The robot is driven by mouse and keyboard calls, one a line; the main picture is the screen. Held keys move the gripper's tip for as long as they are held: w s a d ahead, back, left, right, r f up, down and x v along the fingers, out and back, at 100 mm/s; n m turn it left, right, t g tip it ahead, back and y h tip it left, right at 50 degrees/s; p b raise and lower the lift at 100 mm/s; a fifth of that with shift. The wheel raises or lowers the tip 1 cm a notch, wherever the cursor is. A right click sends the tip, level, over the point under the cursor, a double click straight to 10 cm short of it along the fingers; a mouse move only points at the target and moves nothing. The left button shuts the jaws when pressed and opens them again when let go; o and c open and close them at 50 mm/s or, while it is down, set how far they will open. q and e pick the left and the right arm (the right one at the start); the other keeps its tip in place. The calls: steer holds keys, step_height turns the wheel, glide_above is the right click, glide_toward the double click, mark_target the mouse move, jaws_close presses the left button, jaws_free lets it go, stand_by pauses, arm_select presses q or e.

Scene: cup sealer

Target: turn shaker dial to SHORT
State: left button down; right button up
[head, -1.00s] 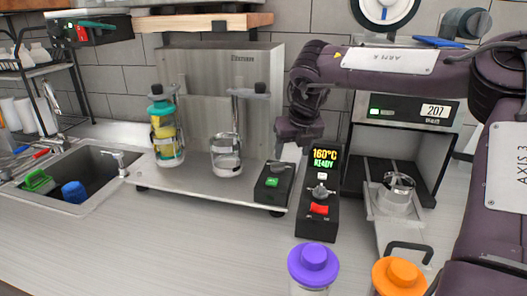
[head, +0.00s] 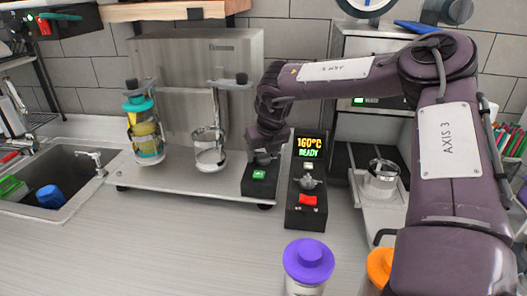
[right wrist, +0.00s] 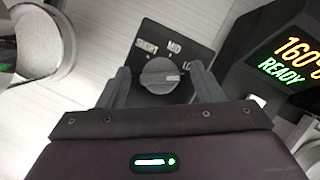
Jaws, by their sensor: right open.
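The shaker dial (right wrist: 160,75) is a grey round knob on a dark plate, with SHORT at upper left, MID at top and a partly hidden LONG at right. Its white mark points right, on the LONG side. My right gripper (right wrist: 163,82) is open, one finger on each side of the knob; I cannot tell whether they touch it. In the head view my right gripper (head: 264,157) is over the black shaker control box (head: 260,188) with the green light, and hides the dial. My left gripper is out of view.
The sealer control box (head: 306,210), reading 160°C READY, stands close to the right. Two shaker stations, one holding a teal-lidded cup (head: 145,130), are at left. A purple-lidded jar (head: 309,262) and an orange-lidded one (head: 379,268) stand in front. The front left counter is clear.

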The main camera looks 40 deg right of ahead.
steer(key=c, duration=1)
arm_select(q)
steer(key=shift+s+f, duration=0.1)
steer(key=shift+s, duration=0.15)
